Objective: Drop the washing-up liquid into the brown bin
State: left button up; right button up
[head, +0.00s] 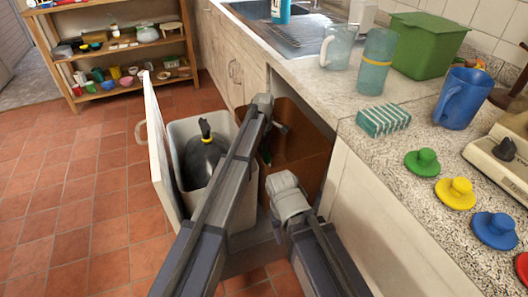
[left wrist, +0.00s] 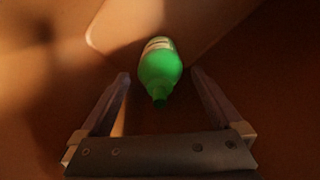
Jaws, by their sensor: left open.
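A green bottle with a pale label, seemingly the washing-up liquid (left wrist: 160,62), shows in the left wrist view against brown walls, its dark green neck towards me. The brown bin (head: 300,150) stands inside the open cupboard in the head view, partly hidden by my arms. My left gripper (left wrist: 160,74) is open, its fingers on either side of the bottle's neck end and apart from it. In the head view the left arm reaches over the bin, its fingers mostly hidden.
A pale bin (head: 222,130) with a black bag (head: 205,158) stands left of the brown bin, by the open cupboard door (head: 158,150). The tiled floor at left is clear.

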pick_arm(q)
notch_tip(320, 180, up, 12)
jog(key=p, duration=1.1)
jog(key=shift+r, duration=0.1)
pick_arm(e)
notch_tip(320, 180, up, 12)
jog(key=shift+a, duration=0.1)
